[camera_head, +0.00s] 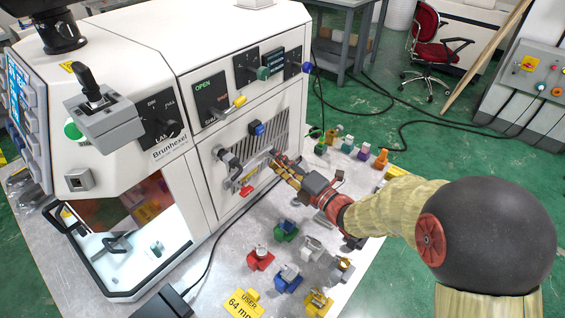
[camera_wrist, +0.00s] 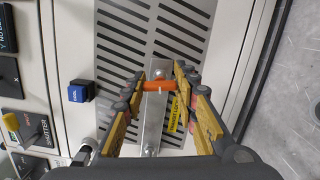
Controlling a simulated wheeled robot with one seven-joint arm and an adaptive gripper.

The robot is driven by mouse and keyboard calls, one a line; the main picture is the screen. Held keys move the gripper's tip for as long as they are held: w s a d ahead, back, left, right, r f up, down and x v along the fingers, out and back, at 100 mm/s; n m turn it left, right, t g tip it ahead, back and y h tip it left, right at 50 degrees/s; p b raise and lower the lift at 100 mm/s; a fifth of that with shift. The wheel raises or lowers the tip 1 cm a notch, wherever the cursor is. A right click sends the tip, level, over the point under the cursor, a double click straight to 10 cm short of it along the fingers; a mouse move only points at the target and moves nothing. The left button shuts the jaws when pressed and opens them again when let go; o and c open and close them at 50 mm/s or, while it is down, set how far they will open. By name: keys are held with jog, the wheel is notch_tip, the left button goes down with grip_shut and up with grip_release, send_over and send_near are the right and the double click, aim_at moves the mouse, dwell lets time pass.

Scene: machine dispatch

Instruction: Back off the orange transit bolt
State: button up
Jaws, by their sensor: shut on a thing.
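The orange transit bolt (camera_wrist: 158,86) shows in the wrist view as a short orange bar across a metal bracket (camera_wrist: 152,122) on the machine's slotted panel. My gripper (camera_wrist: 160,84) has one finger at each end of the bar and is shut on it. In the head view my gripper (camera_head: 277,163) reaches the vented front panel of the white machine (camera_head: 150,85); the bolt is mostly hidden there by the fingers. A yellow tag (camera_wrist: 174,114) hangs beside the bracket in the wrist view.
A blue knob (camera_head: 257,128) sits above on the panel; it also shows in the wrist view (camera_wrist: 78,91). Several coloured fixtures stand on the table (camera_head: 215,240), including a red one (camera_head: 260,259) and a green one (camera_head: 286,231).

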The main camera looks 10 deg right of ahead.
jog(key=n, duration=0.5)
jog(key=shift+y, duration=0.3)
jog(key=n+y, duration=0.1)
jog(key=n, duration=0.4)
jog(key=shift+r+n, duration=0.1)
jog(key=shift+n, duration=0.3)
jog(key=o, duration=1.1)
jog(key=shift+d, duration=0.1)
